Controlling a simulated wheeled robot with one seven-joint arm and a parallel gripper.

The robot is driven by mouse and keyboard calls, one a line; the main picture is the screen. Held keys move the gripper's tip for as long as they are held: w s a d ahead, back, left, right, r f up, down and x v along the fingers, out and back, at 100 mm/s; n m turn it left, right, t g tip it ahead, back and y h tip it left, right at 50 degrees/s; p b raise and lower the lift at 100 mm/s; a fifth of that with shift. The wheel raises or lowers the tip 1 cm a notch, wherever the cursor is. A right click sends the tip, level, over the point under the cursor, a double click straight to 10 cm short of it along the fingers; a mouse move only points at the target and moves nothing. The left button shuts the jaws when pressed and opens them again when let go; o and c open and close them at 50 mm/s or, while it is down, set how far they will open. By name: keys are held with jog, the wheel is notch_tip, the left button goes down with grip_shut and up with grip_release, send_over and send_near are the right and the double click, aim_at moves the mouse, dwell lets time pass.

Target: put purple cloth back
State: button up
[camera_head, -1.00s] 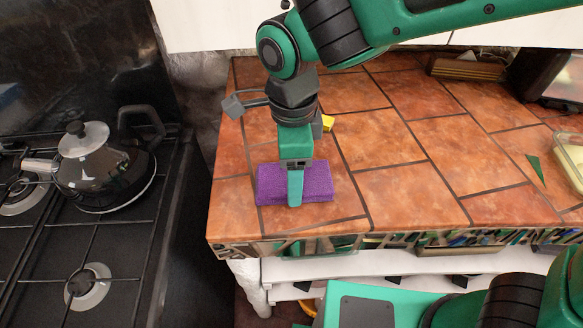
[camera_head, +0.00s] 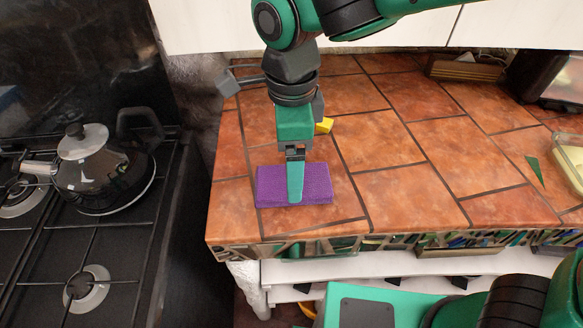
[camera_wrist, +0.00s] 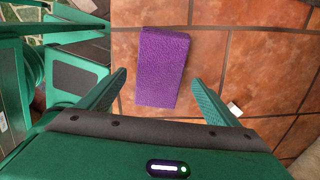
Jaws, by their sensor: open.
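The purple cloth (camera_head: 318,184) is a thick, folded rectangle lying flat on the tiled counter, near its front left corner. It also shows in the wrist view (camera_wrist: 161,68), between and beyond my fingertips. My gripper (camera_head: 295,190) points down over the cloth. In the wrist view my gripper (camera_wrist: 158,80) is open and empty, with one finger on each side of the cloth and a gap visible on both sides. In the head view one finger hides part of the cloth's middle.
A stove with a dark kettle (camera_head: 100,175) stands to the left. A yellow object (camera_head: 325,125) lies behind my gripper. A glass container (camera_head: 572,160) is at the right edge. The middle of the counter (camera_head: 430,150) is clear.

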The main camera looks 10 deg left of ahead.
notch_tip(320, 180, up, 8)
dwell(0.4)
jog(key=shift+d, duration=0.1)
jog(key=w+d+f+n, duration=0.15)
jog(key=w+d, duration=0.25)
jog(key=d, duration=0.9)
jog(key=w+d+f+n, duration=0.1)
jog(key=w+d+n, duration=0.15)
jog(key=d, duration=1.05)
jog(key=s+d+f+n, duration=0.2)
jog(key=s+d, duration=0.4)
jog(key=d, duration=0.4)
jog(key=s+d+f+n, duration=0.3)
jog(key=s+d, duration=0.4)
jog(key=d, duration=0.3)
jog(key=shift+s+d+f, duration=0.25)
jog(key=shift+d+f, duration=0.1)
jog(key=shift+f, duration=0.4)
